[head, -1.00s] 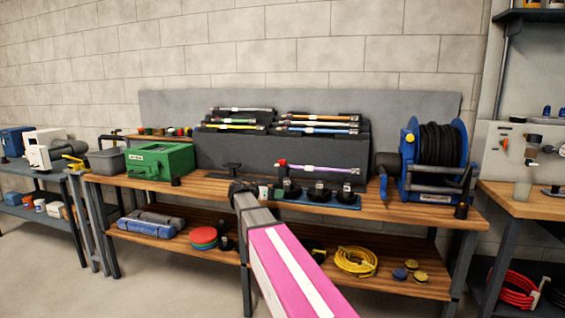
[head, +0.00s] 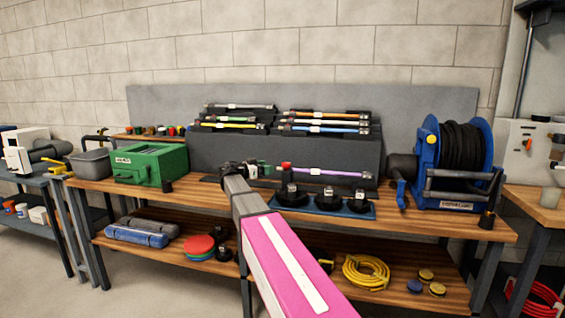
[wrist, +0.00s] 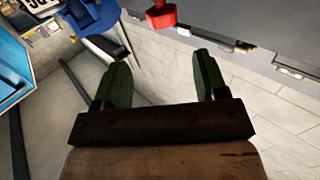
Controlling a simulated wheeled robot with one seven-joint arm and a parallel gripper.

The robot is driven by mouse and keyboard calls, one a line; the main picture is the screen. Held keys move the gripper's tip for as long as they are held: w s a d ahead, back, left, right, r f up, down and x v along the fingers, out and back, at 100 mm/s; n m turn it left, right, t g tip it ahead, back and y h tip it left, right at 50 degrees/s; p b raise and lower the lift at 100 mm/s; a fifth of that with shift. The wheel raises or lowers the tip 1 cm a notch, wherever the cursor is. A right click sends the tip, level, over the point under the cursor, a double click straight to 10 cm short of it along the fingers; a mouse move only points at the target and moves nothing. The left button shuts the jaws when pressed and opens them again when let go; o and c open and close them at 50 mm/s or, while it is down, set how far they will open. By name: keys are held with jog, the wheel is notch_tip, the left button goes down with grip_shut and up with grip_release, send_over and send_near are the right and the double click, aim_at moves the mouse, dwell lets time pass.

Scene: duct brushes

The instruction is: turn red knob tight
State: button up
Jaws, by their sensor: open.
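The red knob (head: 286,165) sits at the left end of a purple rod (head: 330,173) in front of the dark rack on the workbench. It also shows in the wrist view as a red shape (wrist: 162,14) at the top edge, partly cut off. My gripper (head: 260,170) is just left of the knob in the head view, at about its height. In the wrist view its two green fingers (wrist: 162,80) are spread wide with nothing between them. The knob lies beyond the fingertips, apart from them.
Dark round stands on a blue tray (head: 350,213) are just right of my gripper. A green box (head: 150,164) is to the left and a blue hose reel (head: 450,160) to the right. The dark rack (head: 230,155) holds several coloured rods behind.

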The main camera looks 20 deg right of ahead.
aim_at(283, 164)
jog(key=d, duration=0.3)
jog(key=w+d, duration=0.1)
jog(key=d, duration=0.3)
jog(key=w+d, duration=0.1)
jog(key=d, duration=0.2)
jog(key=shift+w+d, duration=0.25)
jog(key=shift+d, duration=0.05)
jog(key=c, duration=0.9)
